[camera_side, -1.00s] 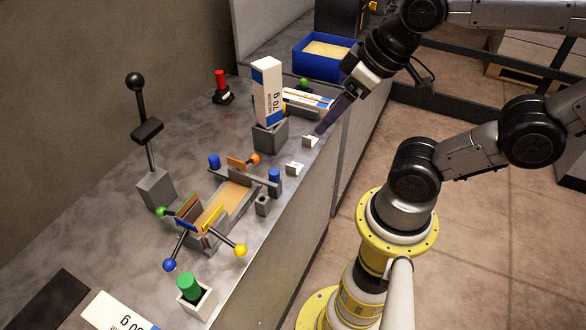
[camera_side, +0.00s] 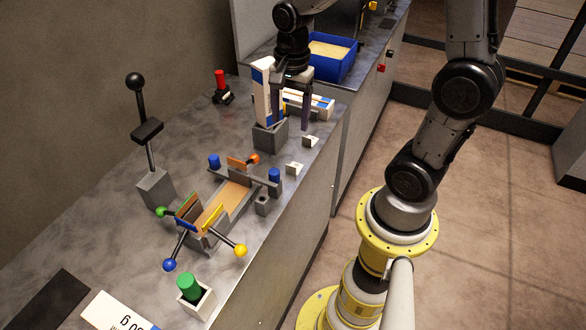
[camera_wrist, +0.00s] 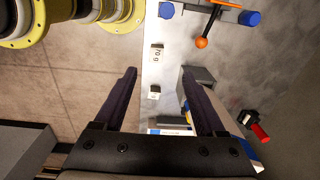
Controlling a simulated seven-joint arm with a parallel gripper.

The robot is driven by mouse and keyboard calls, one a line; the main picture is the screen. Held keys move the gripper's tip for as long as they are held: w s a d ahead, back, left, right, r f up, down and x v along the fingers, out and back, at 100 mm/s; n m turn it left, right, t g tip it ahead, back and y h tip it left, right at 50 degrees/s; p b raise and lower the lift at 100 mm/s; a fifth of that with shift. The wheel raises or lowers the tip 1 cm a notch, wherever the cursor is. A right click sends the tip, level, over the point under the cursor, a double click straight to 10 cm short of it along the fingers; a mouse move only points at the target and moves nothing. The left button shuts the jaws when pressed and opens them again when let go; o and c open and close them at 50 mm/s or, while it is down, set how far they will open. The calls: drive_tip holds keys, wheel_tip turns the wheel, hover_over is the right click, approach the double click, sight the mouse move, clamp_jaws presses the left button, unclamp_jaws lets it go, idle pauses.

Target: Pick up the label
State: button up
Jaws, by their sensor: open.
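Two small white label blocks sit along the table's right edge, a farther one (camera_side: 311,141) and a nearer one (camera_side: 294,168). In the wrist view, the larger-looking block (camera_wrist: 157,52) reads "70 g", and the other block (camera_wrist: 154,91) shows lettering too small to read. A tall white box (camera_side: 262,88) marked 70 g earlier stands upright in a grey block (camera_side: 268,138), partly hidden by my gripper. My gripper (camera_side: 290,125) is open and empty, pointing down beside the tall box. In the wrist view its fingers (camera_wrist: 158,72) are spread either side of the table edge.
White-and-blue packs (camera_side: 318,104) lie behind my gripper. A blue tray (camera_side: 333,72) stands at the back. A fixture with coloured knobs (camera_side: 228,205) fills the middle, and a black lever (camera_side: 148,130) stands left.

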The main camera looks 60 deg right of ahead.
drive_tip(key=f, duration=0.9)
drive_tip(key=shift+s+d+f, duration=0.2)
drive_tip(key=shift+d+f, duration=0.1)
drive_tip(key=shift+w+f, duration=0.15)
drive_tip(key=shift+f, duration=1.25)
drive_tip(key=shift+w+f, duration=0.15)
drive_tip(key=shift+f, duration=1.2)
clamp_jaws()
drive_tip(key=shift+r, duration=0.1)
